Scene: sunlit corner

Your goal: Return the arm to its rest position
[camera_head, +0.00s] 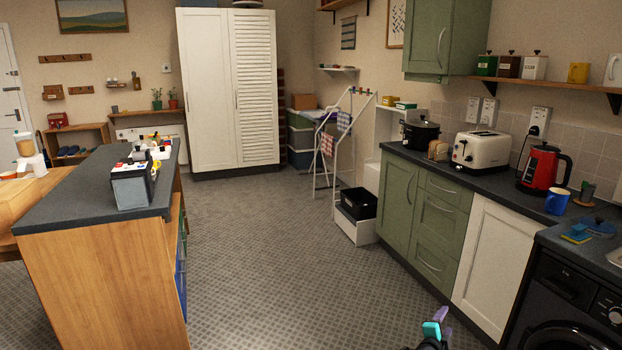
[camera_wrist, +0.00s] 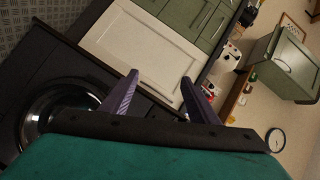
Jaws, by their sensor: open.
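My gripper (camera_head: 437,328) shows at the bottom edge of the head view, low in front of the white cabinet door, with teal and purple parts visible. In the wrist view my gripper (camera_wrist: 160,92) has its two purple fingers spread apart with nothing between them. Beyond the fingers, the wrist view shows the white cabinet door (camera_wrist: 140,50) and the dark washing machine (camera_wrist: 50,85), all tilted. Most of my arm is out of the head view.
The washing machine (camera_head: 570,305) and the counter (camera_head: 455,175) with a toaster (camera_head: 478,150), red kettle (camera_head: 544,166) and blue mug (camera_head: 557,201) line the right side. A wooden island (camera_head: 110,285) stands at left. A drying rack (camera_head: 337,150) stands farther back.

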